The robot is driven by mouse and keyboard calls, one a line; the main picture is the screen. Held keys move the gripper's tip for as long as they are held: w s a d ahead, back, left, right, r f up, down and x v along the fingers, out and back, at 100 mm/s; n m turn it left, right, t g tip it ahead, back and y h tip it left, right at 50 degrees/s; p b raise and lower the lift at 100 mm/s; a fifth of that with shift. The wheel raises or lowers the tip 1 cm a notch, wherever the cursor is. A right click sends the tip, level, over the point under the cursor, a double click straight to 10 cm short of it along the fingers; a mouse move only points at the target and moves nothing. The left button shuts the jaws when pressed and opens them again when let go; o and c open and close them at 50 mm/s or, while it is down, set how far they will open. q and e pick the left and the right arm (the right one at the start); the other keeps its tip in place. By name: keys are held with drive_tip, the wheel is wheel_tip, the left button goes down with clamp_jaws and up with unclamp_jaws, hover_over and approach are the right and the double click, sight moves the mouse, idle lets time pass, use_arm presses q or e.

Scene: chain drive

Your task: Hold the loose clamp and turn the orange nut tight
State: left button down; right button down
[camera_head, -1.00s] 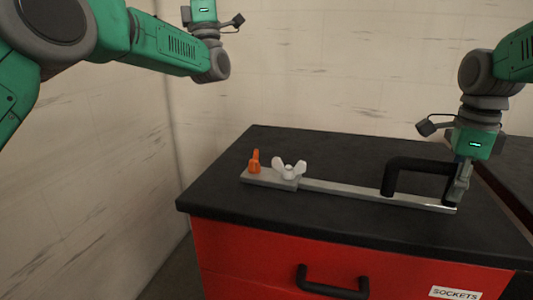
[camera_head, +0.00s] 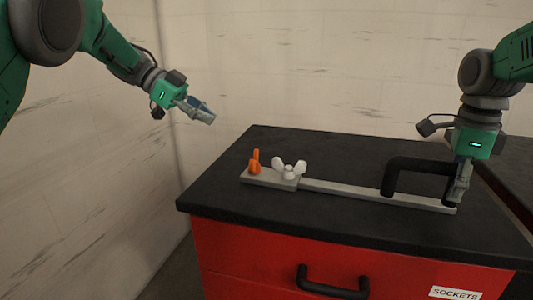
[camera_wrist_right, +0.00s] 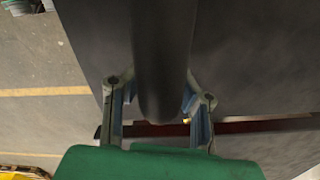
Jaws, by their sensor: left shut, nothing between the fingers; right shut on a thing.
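The clamp lies on the black cabinet top, with a long grey bar (camera_head: 345,190), a black C-shaped handle (camera_head: 388,176) at its right end and a white wing nut (camera_head: 289,170) near its left end. The orange nut (camera_head: 255,163) stands upright at the bar's far left end. My right gripper (camera_head: 460,190) is shut on the black handle at its right side; the dark handle (camera_wrist_right: 162,60) runs between its fingers in the right wrist view. My left gripper (camera_head: 204,113) is shut and empty, in the air left of and above the orange nut, apart from it.
The cabinet top (camera_head: 330,150) is otherwise clear. Its red front has a black drawer handle (camera_head: 332,285) and a SOCKETS label (camera_head: 456,295). A pale wall (camera_head: 330,60) stands behind. Another dark surface (camera_head: 518,165) is at the right.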

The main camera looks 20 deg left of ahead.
sight(254, 163)
use_arm(q)
drive_tip(key=shift+g+y, duration=0.3)
drive_tip(key=shift+y, duration=0.4)
drive_tip(key=d+f, duration=0.1)
drive_tip(key=f, duration=0.2)
drive_tip(key=d+f, duration=0.4)
drive_tip(key=f, duration=0.1)
drive_tip(key=shift+s+f, duration=0.15)
drive_tip(key=shift+f, duration=0.15)
drive_tip(key=d, duration=0.3)
drive_tip(key=shift+w+d+r, duration=0.1)
drive_tip(key=shift+w+r, duration=0.05)
drive_tip(key=shift+w, duration=0.1)
drive_tip(key=shift+d, duration=0.3)
drive_tip(key=shift+w+d+m+g, duration=0.15)
drive_tip(key=shift+w+m+g, duration=0.15)
drive_tip(key=shift+m+g, duration=0.3)
